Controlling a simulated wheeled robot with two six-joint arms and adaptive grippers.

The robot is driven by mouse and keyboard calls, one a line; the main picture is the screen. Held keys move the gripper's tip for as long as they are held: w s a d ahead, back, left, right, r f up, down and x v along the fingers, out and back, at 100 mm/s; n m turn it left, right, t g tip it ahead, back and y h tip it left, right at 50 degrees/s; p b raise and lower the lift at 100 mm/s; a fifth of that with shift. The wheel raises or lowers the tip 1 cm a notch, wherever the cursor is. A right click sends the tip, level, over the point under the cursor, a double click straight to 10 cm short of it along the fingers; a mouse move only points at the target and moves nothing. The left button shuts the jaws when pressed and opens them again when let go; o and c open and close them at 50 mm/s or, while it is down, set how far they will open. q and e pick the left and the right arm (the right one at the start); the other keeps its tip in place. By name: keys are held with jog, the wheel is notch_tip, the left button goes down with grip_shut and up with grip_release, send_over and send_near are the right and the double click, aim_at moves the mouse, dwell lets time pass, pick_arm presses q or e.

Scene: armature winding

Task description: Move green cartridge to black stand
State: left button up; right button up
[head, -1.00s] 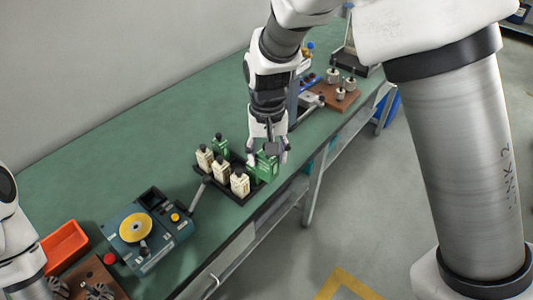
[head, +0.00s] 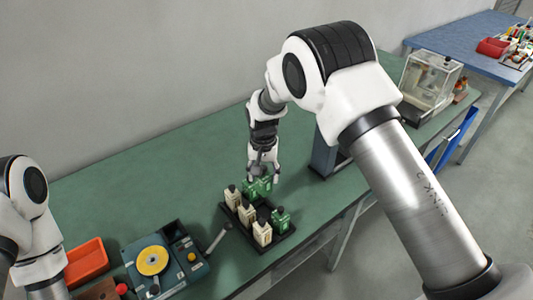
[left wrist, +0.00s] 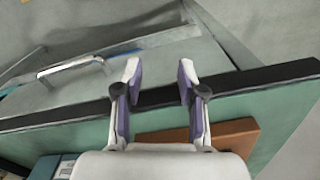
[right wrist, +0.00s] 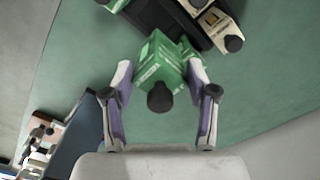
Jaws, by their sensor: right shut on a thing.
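A black stand (head: 271,244) holds a row of cream cartridges (head: 262,233) and a green cartridge (head: 281,218) at its right corner. My right gripper (head: 263,175) is at the stand's far end, shut on a green cartridge (right wrist: 155,62) with a black knob on top. In the right wrist view it overlaps the edge of the stand (right wrist: 150,14); I cannot tell whether it rests in it. More green beside it in the head view may be another cartridge. My left gripper (left wrist: 158,85) is open and empty over the table's front edge.
A blue winding device (head: 190,258) with a yellow disc and a lever stands left of the stand. An orange bin (head: 87,262) is farther left. A clear box (head: 430,82) stands at the table's far right.

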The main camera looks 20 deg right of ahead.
aim_at(265, 195)
jog(key=shift+s+a+f, duration=0.2)
jog(key=shift+s+f, duration=0.55)
jog(key=shift+s, duration=0.05)
jog(key=shift+s+f, duration=0.1)
jog(key=shift+f, duration=0.15)
notch_tip(265, 195, down, 4)
jog(key=b, duration=0.3)
jog(key=shift+f+b, duration=0.25)
jog(key=shift+b, duration=0.1)
jog(key=shift+r, duration=0.3)
jog(key=shift+f, duration=0.15)
jog(key=shift+f, duration=0.4)
jog(key=shift+f+b, duration=0.45)
jog(key=shift+f, duration=0.35)
